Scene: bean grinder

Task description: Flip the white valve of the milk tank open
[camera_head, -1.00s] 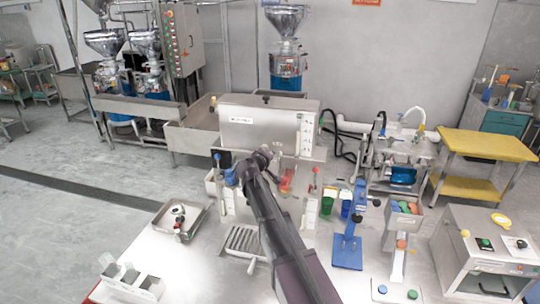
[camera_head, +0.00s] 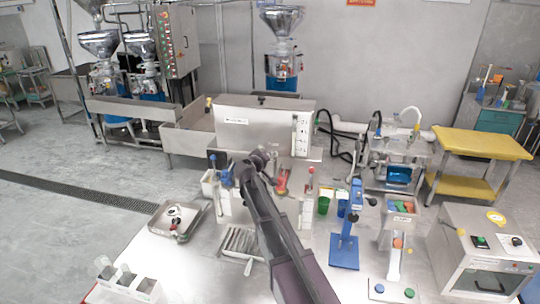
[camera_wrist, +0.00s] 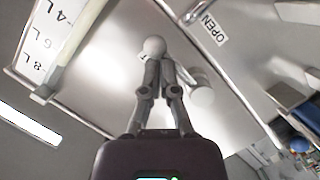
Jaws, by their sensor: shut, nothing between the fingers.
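The milk tank (camera_head: 262,125) is a steel box behind the bench, with a level scale at its right front. In the wrist view its steel wall (camera_wrist: 110,75) fills much of the picture. The white valve shows there as a white ball (camera_wrist: 154,47) at my fingertips and a white rounded piece (camera_wrist: 202,97) to the right of them. My gripper (camera_wrist: 160,66) is shut and empty, with its fingertips just below the ball; I cannot tell whether they touch it. In the head view my gripper (camera_head: 264,155) is small, in front of the tank, and the valve cannot be made out.
An OPEN label (camera_wrist: 211,30) is on the steel to the upper right in the wrist view. A blue press stand (camera_head: 345,250), a green cup (camera_head: 323,205) and a steel tray (camera_head: 168,222) stand on the bench around my arm. A glass-fronted machine (camera_head: 480,255) is at the right.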

